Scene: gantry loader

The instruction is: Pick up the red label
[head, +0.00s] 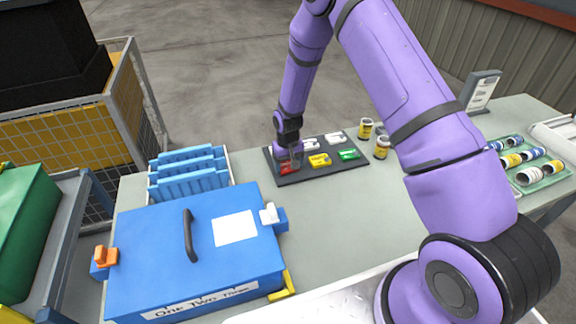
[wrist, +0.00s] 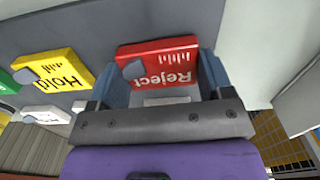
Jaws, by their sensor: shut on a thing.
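The red label (wrist: 158,62), marked "Reject", lies between the fingers of my gripper (wrist: 163,80) in the wrist view, with the fingers against its sides. In the head view the red label (head: 287,169) shows at the left front of a dark tray (head: 312,177), partly hidden by my gripper (head: 287,158), which reaches down onto it from above. My gripper is shut on the red label. I cannot tell whether the label is lifted off the tray.
A yellow "Hold" label (wrist: 58,75), also in the head view (head: 319,160), a green label (head: 349,154) and white labels (head: 336,138) lie close by on the tray. A blue box (head: 165,255) stands front left. Small jars (head: 382,147) stand right of the tray.

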